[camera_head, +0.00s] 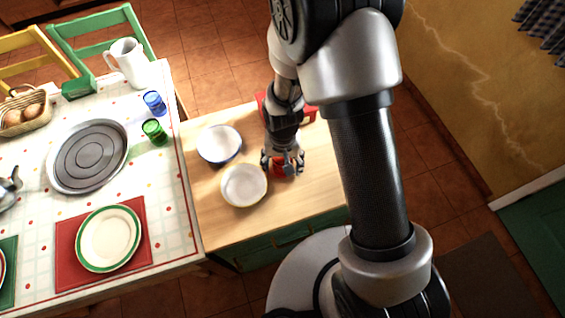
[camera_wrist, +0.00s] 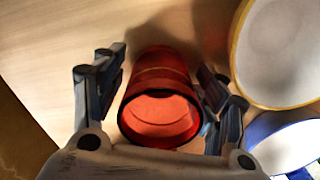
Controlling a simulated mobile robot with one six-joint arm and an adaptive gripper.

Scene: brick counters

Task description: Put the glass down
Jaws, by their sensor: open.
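A red glass (camera_wrist: 160,97) stands on the wooden counter (camera_wrist: 60,30), between the spread fingers of my gripper (camera_wrist: 158,95) in the wrist view. My gripper is open, with a finger on either side of the glass. In the head view my gripper (camera_head: 283,163) is low over the wooden counter, and only part of the red glass (camera_head: 279,172) shows behind the fingers. Whether a finger touches the glass I cannot tell.
A yellow-rimmed bowl (camera_head: 244,185) and a blue-rimmed bowl (camera_head: 219,145) stand left of my gripper. A blue glass (camera_head: 155,103) and a green glass (camera_head: 154,132) stand on the dining table (camera_head: 175,185). Bare counter lies right of my gripper and at the front.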

